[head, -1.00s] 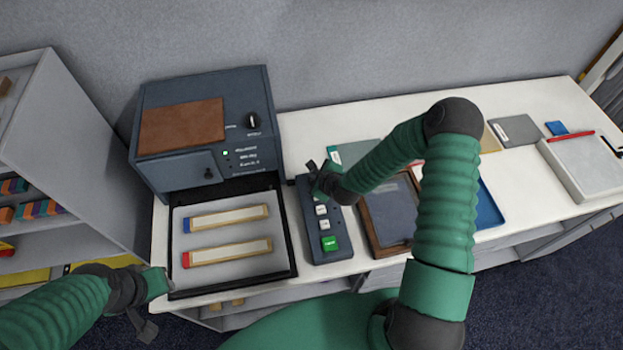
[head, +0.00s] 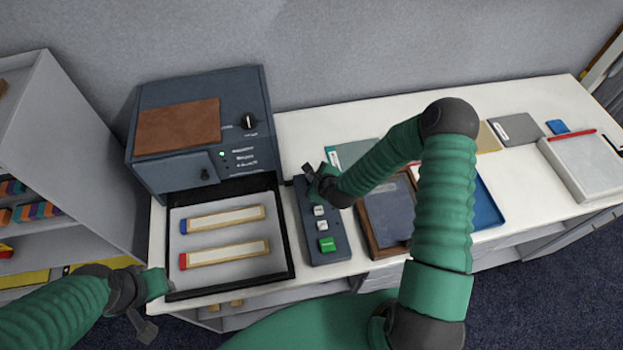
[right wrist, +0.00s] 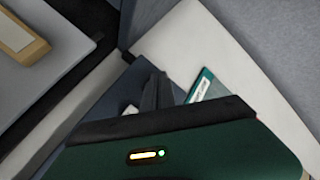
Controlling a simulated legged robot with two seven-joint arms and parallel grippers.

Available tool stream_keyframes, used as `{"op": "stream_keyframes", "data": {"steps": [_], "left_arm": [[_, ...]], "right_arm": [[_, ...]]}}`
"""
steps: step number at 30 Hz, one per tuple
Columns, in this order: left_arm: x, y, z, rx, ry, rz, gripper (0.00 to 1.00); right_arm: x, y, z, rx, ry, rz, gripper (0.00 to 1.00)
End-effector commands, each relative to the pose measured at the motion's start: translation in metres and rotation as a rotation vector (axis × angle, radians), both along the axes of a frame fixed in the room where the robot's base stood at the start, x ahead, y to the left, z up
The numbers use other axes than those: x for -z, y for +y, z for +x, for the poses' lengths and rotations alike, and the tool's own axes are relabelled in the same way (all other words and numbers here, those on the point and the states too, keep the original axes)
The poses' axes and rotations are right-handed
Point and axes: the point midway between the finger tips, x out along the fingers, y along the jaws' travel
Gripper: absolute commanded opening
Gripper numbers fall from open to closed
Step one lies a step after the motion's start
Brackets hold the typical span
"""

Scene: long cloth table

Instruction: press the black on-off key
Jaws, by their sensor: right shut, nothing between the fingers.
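The dark blue-grey key panel (head: 338,250) lies on the table, right of the black-framed tray. Two white keys (head: 319,211) and a green key (head: 327,244) show on its near half. My right gripper (head: 311,171) is shut and empty over the panel's far end. Its fingers also show in the right wrist view (right wrist: 156,92), pointing down at the panel (right wrist: 100,110), with a white key (right wrist: 130,109) beside them. I cannot see the black key; the gripper covers that end. My left gripper (head: 147,325) hangs at the table's front left; its jaw state is unclear.
A blue-grey machine (head: 170,172) with a brown top patch, a knob and a small green lamp (head: 222,154) stands behind the tray (head: 230,287). The tray holds two labelled bars. A brown frame (head: 375,247) and a blue tray (head: 487,210) lie right of the panel.

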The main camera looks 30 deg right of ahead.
Motion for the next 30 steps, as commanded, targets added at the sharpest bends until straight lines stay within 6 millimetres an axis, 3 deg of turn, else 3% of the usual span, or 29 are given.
{"op": "stream_keyframes", "data": {"steps": [22,30], "left_arm": [[0.0081,0.0001,-0.0001,0.0,0.0,0.0,0.36],[0.0016,0.0,0.0,0.0,0.0,0.0,0.36]], "right_arm": [[0.0094,0.0003,0.0002,-0.001,-0.001,0.0,0.0],[0.002,-0.0018,0.0002,0.001,-0.001,-0.001,0.0]]}}
